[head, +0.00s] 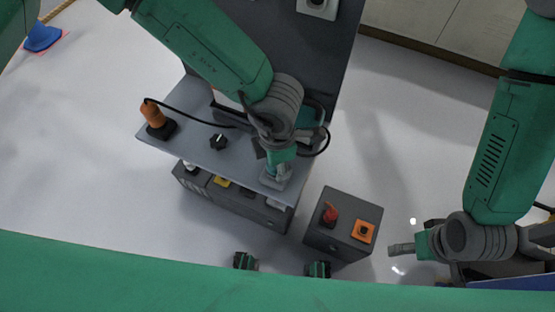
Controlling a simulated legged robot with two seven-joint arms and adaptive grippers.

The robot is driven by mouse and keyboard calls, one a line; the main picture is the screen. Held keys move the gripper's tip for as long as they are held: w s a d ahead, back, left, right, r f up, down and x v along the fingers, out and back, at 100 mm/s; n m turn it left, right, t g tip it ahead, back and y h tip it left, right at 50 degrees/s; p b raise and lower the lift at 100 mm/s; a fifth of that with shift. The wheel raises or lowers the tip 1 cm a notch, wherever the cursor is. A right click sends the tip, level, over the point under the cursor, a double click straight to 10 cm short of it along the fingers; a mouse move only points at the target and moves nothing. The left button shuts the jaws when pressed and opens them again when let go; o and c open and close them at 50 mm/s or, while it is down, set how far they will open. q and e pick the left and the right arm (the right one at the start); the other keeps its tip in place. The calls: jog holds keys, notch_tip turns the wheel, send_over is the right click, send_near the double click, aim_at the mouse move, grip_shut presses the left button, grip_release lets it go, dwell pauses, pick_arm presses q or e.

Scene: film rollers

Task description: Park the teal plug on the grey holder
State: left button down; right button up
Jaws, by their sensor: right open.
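The teal plug (280,157) appears just below the wrist of my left arm, near the front edge of the grey bench top. A black cable loops to its right. A pale grey square holder (275,181) shows directly beneath it; I cannot tell whether they touch. My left gripper (270,132) is at the plug, pointing down, with its fingers largely hidden by the wrist and cable. Whether it grips the plug is unclear. My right gripper (399,250) is open and empty, well to the right, pointing left over the floor.
An orange plug (152,115) with a black cable stands at the bench's left end. A black knob (218,142) lies between. A dark box (342,241) with a red switch (330,213) and orange button stands at front right.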

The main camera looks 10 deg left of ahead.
pick_arm(q)
jog(key=shift+p, duration=0.5)
pick_arm(e)
jog(key=shift+r, duration=0.6)
pick_arm(q)
jog(key=shift+p, duration=0.3)
pick_arm(e)
jog(key=shift+r, duration=0.25)
pick_arm(q)
jog(key=shift+f, duration=0.35)
pick_arm(e)
jog(key=shift+f, duration=0.1)
pick_arm(q)
jog(key=shift+s+f, duration=0.15)
pick_arm(e)
jog(key=shift+s, duration=0.15)
